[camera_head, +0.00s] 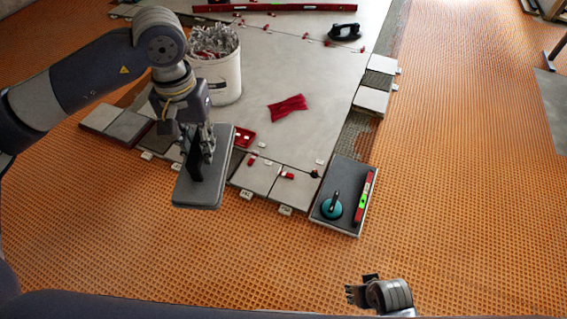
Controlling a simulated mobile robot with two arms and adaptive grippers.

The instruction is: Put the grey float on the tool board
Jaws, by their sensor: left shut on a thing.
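The grey float (215,187) is a flat grey slab with a dark handle, in the left half of the head view. My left gripper (203,158) is shut on the float's handle and holds it near the front edge of the tiled area. The gripper hides part of the handle. The tool board (348,171) is a dark grey panel with a pale rim, to the right of the float. My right gripper (359,291) is low in the view, in front of the board and apart from it. Its finger opening is too small to judge.
A teal suction cup (332,207) and a red level (366,195) lie on the tool board. A white bucket (226,80) stands behind my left gripper. A red cloth (288,107) lies on the pale tiles. Orange matting (455,180) is open at right.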

